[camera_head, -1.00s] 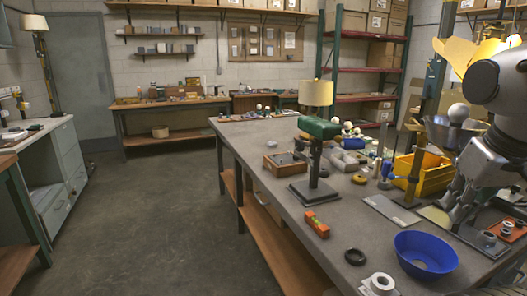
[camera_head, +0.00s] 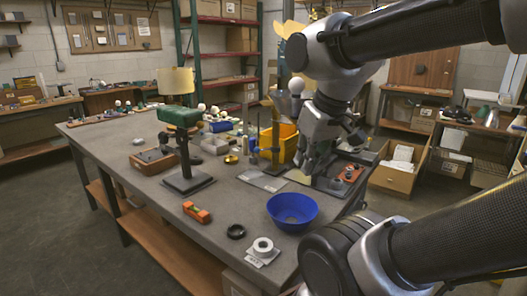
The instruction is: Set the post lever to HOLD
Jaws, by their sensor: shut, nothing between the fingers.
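A dark post on a square base (camera_head: 188,182) stands on the grey workbench (camera_head: 235,205), with a green block (camera_head: 180,116) on top and a beige lampshade (camera_head: 176,81) above it. A second, thin yellow-and-dark post (camera_head: 275,140) stands farther right, near a yellow bin. I cannot make out a lever or the word HOLD on either post. My gripper (camera_head: 307,168) hangs low over the bench's right part, just right of the thin post and behind the blue bowl. Its fingers look together, and nothing shows between them. My arm hides part of the bench's right end.
The blue bowl (camera_head: 292,210), a black ring (camera_head: 236,231), a white spool (camera_head: 263,246) and an orange level-like block (camera_head: 196,212) lie along the front. The yellow bin (camera_head: 286,143) is behind my gripper. A cardboard box (camera_head: 398,173) stands beyond.

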